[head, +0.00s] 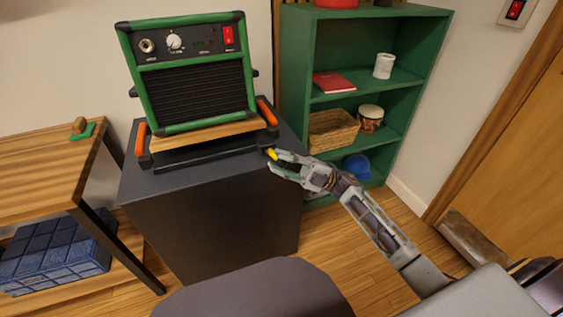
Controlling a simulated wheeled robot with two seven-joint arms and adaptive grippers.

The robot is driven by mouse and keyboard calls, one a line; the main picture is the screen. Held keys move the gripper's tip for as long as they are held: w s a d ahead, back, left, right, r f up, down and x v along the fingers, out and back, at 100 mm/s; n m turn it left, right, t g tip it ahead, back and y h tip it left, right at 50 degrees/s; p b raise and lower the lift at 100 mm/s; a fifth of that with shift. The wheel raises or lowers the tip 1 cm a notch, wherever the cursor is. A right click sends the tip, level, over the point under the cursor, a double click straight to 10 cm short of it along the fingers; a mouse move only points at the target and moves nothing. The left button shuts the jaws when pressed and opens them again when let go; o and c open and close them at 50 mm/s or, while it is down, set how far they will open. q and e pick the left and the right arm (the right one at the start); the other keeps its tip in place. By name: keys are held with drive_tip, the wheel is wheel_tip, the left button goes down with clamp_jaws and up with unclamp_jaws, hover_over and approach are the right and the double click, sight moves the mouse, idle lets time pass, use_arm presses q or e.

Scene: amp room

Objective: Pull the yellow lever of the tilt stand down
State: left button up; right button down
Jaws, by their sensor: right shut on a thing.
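The tilt stand (205,138) sits on a dark cabinet and carries a green-framed amplifier (195,85), which leans back. The stand has a wooden top edge and orange side bars. The yellow lever (272,154) is at the stand's right front corner; only a small part of it shows. My right gripper (274,161) is at the lever, with its fingers shut on it. The fingers hide part of the lever. My left gripper is not in view.
The dark cabinet (215,215) stands under the stand. A green shelf (345,100) stands close behind my right arm. A wooden table (45,170) is at the left. A dark rounded seat (255,290) is in front. Open floor lies right of the cabinet.

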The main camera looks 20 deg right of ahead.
drive_tip(key=shift+f, duration=0.2)
drive_tip(key=c, duration=1.1)
unclamp_jaws()
drive_tip(key=shift+r, duration=0.1)
drive_tip(key=shift+c, duration=0.2)
drive_tip(key=v, duration=1.2)
drive_tip(key=shift+d, duration=0.1)
